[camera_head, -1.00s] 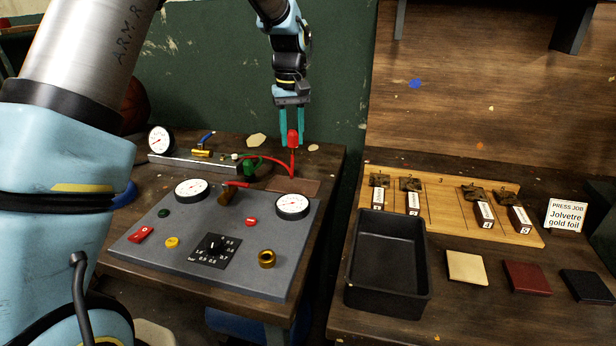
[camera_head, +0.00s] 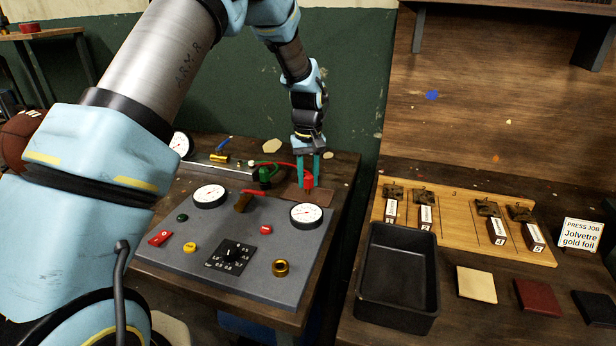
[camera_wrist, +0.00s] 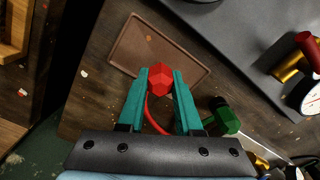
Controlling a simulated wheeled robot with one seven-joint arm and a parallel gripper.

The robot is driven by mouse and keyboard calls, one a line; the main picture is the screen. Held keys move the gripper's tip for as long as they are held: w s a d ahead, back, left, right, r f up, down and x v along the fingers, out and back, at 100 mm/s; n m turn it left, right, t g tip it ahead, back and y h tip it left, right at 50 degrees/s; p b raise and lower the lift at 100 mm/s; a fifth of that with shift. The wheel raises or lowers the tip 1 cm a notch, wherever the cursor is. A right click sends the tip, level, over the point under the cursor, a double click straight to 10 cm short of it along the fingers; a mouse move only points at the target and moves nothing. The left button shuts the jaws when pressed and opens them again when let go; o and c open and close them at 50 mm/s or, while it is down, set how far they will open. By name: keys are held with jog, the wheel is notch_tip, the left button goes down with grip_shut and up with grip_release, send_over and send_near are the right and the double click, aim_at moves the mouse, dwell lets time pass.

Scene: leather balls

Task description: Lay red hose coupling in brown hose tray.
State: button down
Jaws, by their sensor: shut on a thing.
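The red hose coupling (camera_head: 309,181) is between the teal fingers of my gripper (camera_head: 308,172), at the back right of the left table. The gripper is shut on it and points down. The coupling also shows in the wrist view (camera_wrist: 160,78), with a red hose curving away from it. The brown hose tray (camera_head: 323,198) is a shallow, flat rectangle directly below the coupling. I cannot tell whether the coupling touches the tray.
A grey panel (camera_head: 235,270) with gauges, buttons and a dial stands in front of the tray. A green fitting (camera_head: 264,176) lies left of it. A black bin (camera_head: 372,312) and wooden board (camera_head: 460,225) occupy the right table.

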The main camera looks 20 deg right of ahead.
aim_at(308, 174)
jog(key=shift+f, duration=0.1)
jog(key=c, duration=0.6)
grip_release()
notch_tip(308, 174, up, 12)
jog(key=b, duration=0.3)
jog(key=s+a+f+n, duration=0.1)
jog(key=a, duration=2.2)
jog(key=shift+t, duration=0.8)
jog(key=s+a+f, duration=0.1)
jog(key=s+a, duration=0.2)
jog(key=a, duration=0.1)
jog(key=s+a+f, duration=0.1)
jog(key=s+a, duration=0.3)
jog(key=a, duration=0.1)
jog(key=s+a+f, duration=0.1)
jog(key=s+a, duration=0.2)
jog(key=a, duration=0.2)
jog(key=shift+s+a, duration=0.2)
jog(key=shift+s, duration=0.2)
